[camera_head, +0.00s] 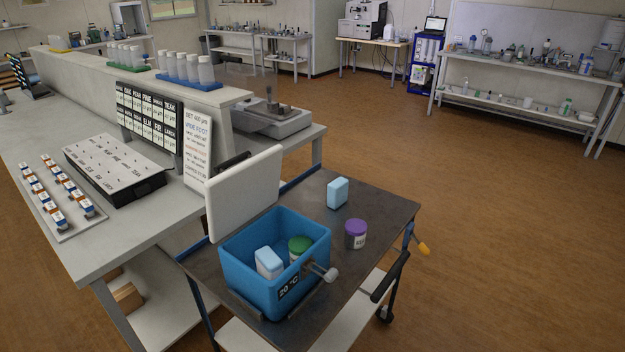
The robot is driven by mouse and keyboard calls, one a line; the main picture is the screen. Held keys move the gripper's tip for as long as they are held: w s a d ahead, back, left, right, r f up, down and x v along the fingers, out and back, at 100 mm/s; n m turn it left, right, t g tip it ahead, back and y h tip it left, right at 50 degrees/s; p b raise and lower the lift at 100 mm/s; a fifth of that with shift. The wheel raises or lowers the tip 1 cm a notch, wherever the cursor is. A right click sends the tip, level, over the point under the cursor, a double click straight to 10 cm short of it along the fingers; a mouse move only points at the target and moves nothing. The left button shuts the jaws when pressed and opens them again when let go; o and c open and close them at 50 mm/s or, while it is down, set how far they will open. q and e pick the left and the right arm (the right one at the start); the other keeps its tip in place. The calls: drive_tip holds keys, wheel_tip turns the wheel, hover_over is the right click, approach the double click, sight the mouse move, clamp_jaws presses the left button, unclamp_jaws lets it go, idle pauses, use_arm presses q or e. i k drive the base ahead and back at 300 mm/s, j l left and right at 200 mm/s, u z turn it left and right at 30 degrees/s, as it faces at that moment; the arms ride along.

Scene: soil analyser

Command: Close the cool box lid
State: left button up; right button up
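The blue cool box (245,284) stands on a dark-topped cart, with a temperature label on its front. Its white lid (243,196) is open and stands tilted up at the back left edge of the box. Inside the box are a pale blue-white block (268,263) and a green-lidded jar (299,246). A grey knob-like part (322,271) sticks out at the box's front right side. Neither of my grippers is in view.
On the cart top (385,203), a light blue block (338,193) and a purple-lidded jar (355,235) stand right of the box. A long bench (110,235) with a sign board (197,149) adjoins behind the lid. Open floor lies to the right.

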sight(233, 197)
drive_tip(key=i+j+z, duration=0.15)
drive_tip(key=j+z, duration=0.2)
drive_tip(key=i+j+z, duration=0.15)
drive_tip(key=j+z, duration=0.15)
drive_tip(key=i+j+z, duration=0.1)
drive_tip(key=j+z, duration=0.55)
drive_tip(key=i+j, duration=0.1)
drive_tip(key=j, duration=0.7)
drive_tip(key=i+j+z, duration=0.1)
drive_tip(key=j, duration=0.75)
drive_tip(key=i, duration=0.2)
